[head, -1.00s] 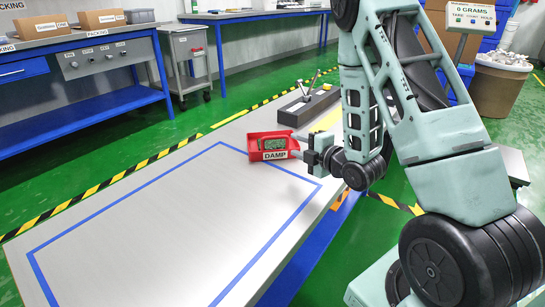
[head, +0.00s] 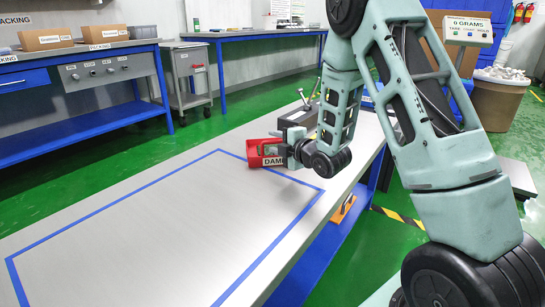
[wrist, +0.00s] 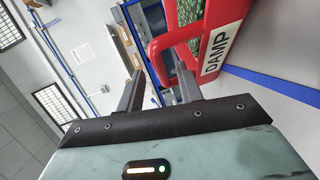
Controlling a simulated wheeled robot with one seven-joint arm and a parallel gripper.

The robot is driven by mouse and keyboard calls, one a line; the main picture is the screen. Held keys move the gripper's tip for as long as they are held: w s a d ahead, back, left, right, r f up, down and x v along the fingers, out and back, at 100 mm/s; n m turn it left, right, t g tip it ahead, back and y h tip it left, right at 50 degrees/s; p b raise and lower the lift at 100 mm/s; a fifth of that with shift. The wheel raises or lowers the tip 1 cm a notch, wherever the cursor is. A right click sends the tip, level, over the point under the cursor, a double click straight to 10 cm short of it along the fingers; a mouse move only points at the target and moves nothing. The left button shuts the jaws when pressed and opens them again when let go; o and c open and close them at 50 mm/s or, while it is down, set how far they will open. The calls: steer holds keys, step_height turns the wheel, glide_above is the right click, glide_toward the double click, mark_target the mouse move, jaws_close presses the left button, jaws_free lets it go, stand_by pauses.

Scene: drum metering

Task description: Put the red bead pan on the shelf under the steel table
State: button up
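The red bead pan (head: 256,149) sits on the steel table (head: 130,220), near the far right corner of a blue taped outline. Its DAMP label is partly hidden by my gripper (head: 285,148) in the head view. In the wrist view, the pan (wrist: 225,25) shows green beads and a red handle loop.
A dark tray with upright metal handles (head: 305,112) stands on the table behind my gripper. A blue packing bench (head: 85,125) and a grey cart (head: 190,75) stand behind. The taped area is bare. A scale display (head: 467,28) is at upper right.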

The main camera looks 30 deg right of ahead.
steer(key=shift+w+a+f+b, duration=0.15)
steer(key=shift+w+f+b, duration=0.1)
steer(key=shift+w, duration=0.7)
steer(key=shift+w+a+f+b, duration=0.1)
steer(key=shift+w+f+b, duration=0.1)
steer(key=shift+w, duration=0.7)
jaws_close()
steer(key=shift+r, duration=0.1)
step_height(320, 180, up, 10)
steer(key=p, duration=0.4)
